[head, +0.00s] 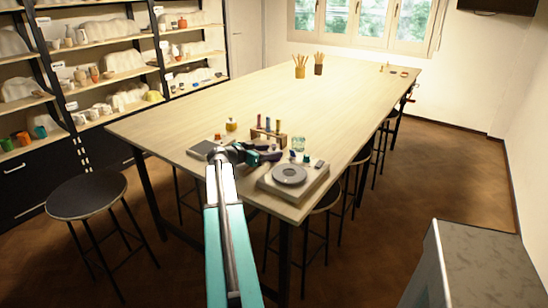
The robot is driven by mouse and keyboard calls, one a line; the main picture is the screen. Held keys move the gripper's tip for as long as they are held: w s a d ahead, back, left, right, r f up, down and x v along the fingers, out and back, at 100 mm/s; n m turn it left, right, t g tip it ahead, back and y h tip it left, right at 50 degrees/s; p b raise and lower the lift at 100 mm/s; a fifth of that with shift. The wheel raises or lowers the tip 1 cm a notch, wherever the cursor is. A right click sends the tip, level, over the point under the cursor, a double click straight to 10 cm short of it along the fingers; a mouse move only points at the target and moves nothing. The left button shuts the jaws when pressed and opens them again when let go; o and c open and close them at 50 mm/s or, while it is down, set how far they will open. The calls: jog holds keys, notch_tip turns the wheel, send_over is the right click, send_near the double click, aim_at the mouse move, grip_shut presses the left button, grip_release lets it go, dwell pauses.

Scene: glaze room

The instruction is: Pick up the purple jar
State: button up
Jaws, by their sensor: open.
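My gripper (266,154) is over the near end of the long wooden table (230,100), its fingers pointing right. It is small and dark here, and its jaws are open. Dark purplish shapes show at its tip; I cannot tell whether any of them is the purple jar or only my fingers. No purple jar stands out clearly elsewhere. A small wooden rack (268,136) with several coloured vials stands just behind the gripper.
A flat device with a round grey plate (290,175) sits at the front right table corner. A yellow jar (231,125), a clear beaker (298,143) and a small scale (204,148) are close by. Pencil cups (300,70) stand farther back. Black stools (86,194) surround the table.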

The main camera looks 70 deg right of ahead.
jog(key=c, duration=1)
jog(key=shift+r, duration=0.15)
jog(key=shift+c, duration=0.2)
notch_tip(320, 180, up, 10)
jog(key=b, duration=0.2)
dwell(0.3)
